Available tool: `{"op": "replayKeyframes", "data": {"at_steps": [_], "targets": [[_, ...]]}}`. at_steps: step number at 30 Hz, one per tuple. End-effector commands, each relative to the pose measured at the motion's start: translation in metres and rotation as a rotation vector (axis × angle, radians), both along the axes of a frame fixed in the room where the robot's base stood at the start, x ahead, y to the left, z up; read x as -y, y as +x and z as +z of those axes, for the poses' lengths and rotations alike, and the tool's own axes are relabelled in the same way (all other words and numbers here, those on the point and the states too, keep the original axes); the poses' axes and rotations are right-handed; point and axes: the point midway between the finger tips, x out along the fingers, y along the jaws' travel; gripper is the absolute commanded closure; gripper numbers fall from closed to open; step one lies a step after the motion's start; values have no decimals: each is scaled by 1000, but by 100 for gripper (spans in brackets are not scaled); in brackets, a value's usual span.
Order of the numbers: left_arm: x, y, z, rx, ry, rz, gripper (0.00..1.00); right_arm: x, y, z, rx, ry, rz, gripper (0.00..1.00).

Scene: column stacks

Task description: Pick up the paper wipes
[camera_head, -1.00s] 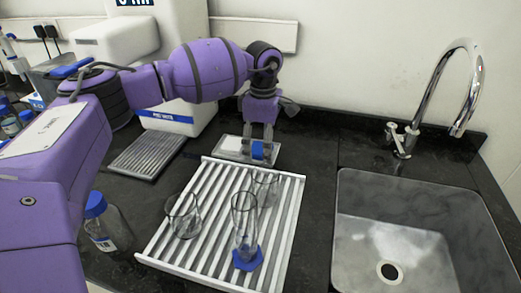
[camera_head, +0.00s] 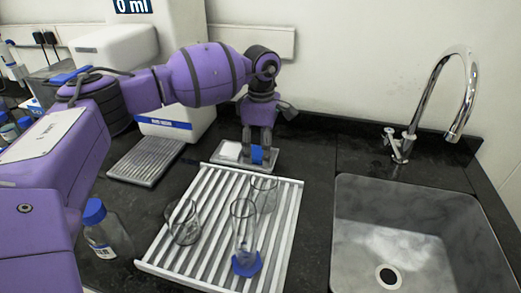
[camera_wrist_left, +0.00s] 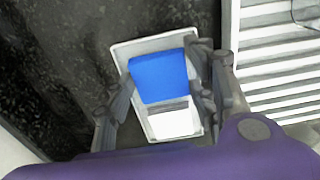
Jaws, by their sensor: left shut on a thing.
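The paper wipes appear to be the blue block-like pad (camera_head: 257,155), in a small pale tray (camera_head: 222,163) behind the drying rack. A white block (camera_head: 230,150) lies beside it in the same tray. My left gripper (camera_head: 257,148) points down, shut on the blue pad. In the left wrist view the blue pad (camera_wrist_left: 160,77) sits between the fingers (camera_wrist_left: 163,85), the white block (camera_wrist_left: 173,124) is nearer my wrist, and the tray rim (camera_wrist_left: 152,43) surrounds both. The pad looks still in or just above the tray; I cannot tell which. My right gripper is out of view.
A white slatted rack (camera_head: 192,235) holds several clear glass vessels, one tall on a blue base (camera_head: 246,263). A blue-capped bottle (camera_head: 103,230) stands left. A sink (camera_head: 420,235) and curved tap (camera_head: 470,90) are right. The dark counter between rack and sink is clear.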

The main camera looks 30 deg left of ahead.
Motion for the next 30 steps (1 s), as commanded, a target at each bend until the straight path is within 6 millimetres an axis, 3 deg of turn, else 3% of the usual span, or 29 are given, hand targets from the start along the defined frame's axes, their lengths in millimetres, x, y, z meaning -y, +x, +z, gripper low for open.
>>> {"op": "replayKeyframes", "data": {"at_steps": [4, 14, 21, 30], "targets": [[1, 2, 31, 11, -1, -1, 60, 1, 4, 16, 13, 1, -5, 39], [9, -51, 106, 23, 0, -3, 60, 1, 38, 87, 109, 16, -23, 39], [17, -104, 120, 17, 0, -2, 60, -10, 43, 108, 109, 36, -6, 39], [23, -134, 125, 8, -1, -1, 60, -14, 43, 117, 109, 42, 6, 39]]}}
